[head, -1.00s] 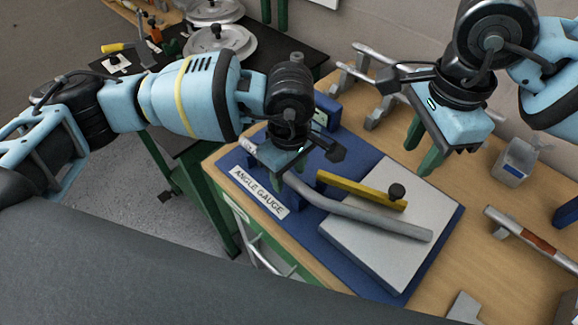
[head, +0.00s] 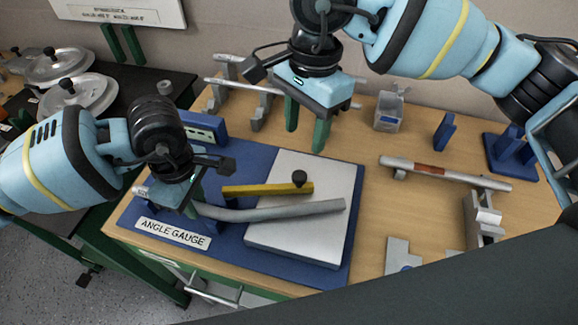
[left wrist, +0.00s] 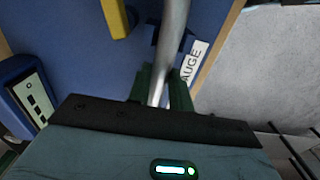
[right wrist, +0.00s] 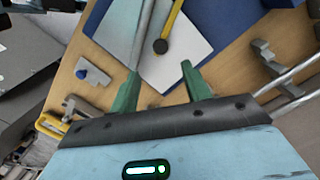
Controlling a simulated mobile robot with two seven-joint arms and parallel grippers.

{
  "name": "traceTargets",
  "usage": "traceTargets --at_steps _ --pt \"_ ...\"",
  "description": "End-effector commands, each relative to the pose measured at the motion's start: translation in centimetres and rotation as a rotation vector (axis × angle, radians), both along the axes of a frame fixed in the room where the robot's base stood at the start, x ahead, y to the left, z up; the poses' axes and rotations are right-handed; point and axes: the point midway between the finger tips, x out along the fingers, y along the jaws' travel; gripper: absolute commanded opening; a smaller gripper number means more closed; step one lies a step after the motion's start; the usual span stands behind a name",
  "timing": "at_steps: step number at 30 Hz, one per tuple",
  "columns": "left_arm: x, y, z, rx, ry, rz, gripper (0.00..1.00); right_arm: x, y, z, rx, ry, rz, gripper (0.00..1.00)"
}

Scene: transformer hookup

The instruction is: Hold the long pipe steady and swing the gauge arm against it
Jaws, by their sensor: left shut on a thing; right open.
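The long grey pipe (head: 275,212) lies across the blue angle gauge base (head: 240,160) and over its light grey plate (head: 262,235). It is slightly bent. My left gripper (head: 188,208) is shut on the pipe's left end; the left wrist view shows the pipe (left wrist: 172,50) between its green fingers. My right gripper (head: 306,138) is open and empty, above and behind the knob. Its green fingers (right wrist: 160,95) are spread apart.
A pipe with a reddish band (head: 430,170) rests on supports at the right. A small grey box (head: 390,112), blue stands (head: 510,150) and a rack with a rod (head: 245,88) stand toward the back. Bare wood lies between the gauge and the banded pipe.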

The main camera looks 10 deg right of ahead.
Motion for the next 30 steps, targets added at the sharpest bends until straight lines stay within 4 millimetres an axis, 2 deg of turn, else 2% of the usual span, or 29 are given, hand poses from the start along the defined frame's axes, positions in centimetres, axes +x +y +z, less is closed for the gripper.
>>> traceTargets --at_steps 9,19,23,30 --pt "0.0 0.0 0.0 0.0 0.0 0.0 0.0 2.1 -3.0 0.7 0.229 0.124 0.119 0.48" --pt "0.0 0.0 0.0 0.0 -0.001 0.0 0.0 2.3 -3.4 0.7 0.271 0.134 0.144 0.48" --pt "0.0 0.0 0.0 0.0 -0.001 0.0 0.0 2.1 -3.1 -0.4 0.269 0.135 0.144 0.48" --pt "0.0 0.0 0.0 0.0 -0.001 0.0 0.0 1.1 -1.8 -4.2 0.269 0.136 0.145 0.48"
